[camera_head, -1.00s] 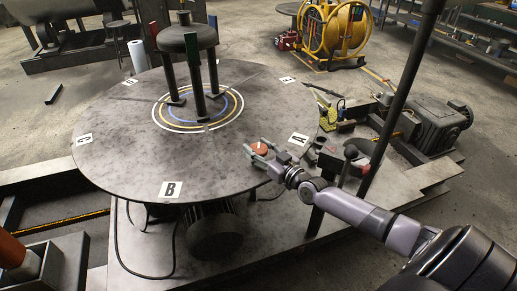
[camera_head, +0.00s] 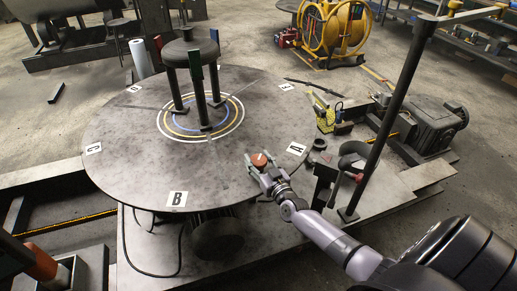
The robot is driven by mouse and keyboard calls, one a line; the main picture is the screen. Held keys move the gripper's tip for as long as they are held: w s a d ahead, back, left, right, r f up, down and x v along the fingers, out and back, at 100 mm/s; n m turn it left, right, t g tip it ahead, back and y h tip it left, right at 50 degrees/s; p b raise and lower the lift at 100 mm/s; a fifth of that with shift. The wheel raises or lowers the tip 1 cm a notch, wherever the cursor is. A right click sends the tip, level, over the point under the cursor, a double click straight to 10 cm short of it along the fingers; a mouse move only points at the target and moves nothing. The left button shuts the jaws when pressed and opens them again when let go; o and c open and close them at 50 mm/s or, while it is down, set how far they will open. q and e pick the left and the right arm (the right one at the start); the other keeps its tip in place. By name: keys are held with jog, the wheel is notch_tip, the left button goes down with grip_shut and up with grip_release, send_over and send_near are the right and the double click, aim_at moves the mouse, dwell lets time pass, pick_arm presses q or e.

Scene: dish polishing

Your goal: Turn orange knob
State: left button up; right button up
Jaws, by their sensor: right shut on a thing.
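The orange knob (camera_head: 260,160) is a small round orange-red cap with a pale mark, near the front right edge of the round metal table (camera_head: 130,150), between the labels A and B. My right gripper (camera_head: 259,164) reaches in from the lower right with its fingers on either side of the knob. It is shut on the knob. The gripper hides the knob's lower part. My left gripper is not in view.
A dark three-legged stool-like stand (camera_head: 190,52) rests on the table's ringed centre. A motor (camera_head: 436,124) and a yellow reel (camera_head: 338,28) stand farther right and back.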

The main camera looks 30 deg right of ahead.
jog(key=m+h+p, duration=0.1)
jog(key=h, duration=0.1)
jog(key=m+h+p, duration=0.1)
jog(key=p, duration=0.1)
jog(key=shift+a+r+m+g+h, duration=0.2)
jog(key=shift+m+g+h, duration=0.1)
jog(key=shift+g+h, duration=0.1)
jog(key=shift+f+m+g+h+p, duration=0.15)
jog(key=shift+m+g+h+p, duration=0.45)
jog(key=shift+h, duration=0.5)
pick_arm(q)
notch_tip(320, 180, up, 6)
pick_arm(e)
jog(key=shift+d+f+m+g+h, duration=0.1)
jog(key=shift+m+g+h, duration=0.6)
jog(key=shift+m+h, duration=0.55)
jog(key=shift+h, duration=0.35)
jog(key=o, duration=1.2)
jog(key=shift+d+n, duration=0.15)
jog(key=shift+n, duration=0.1)
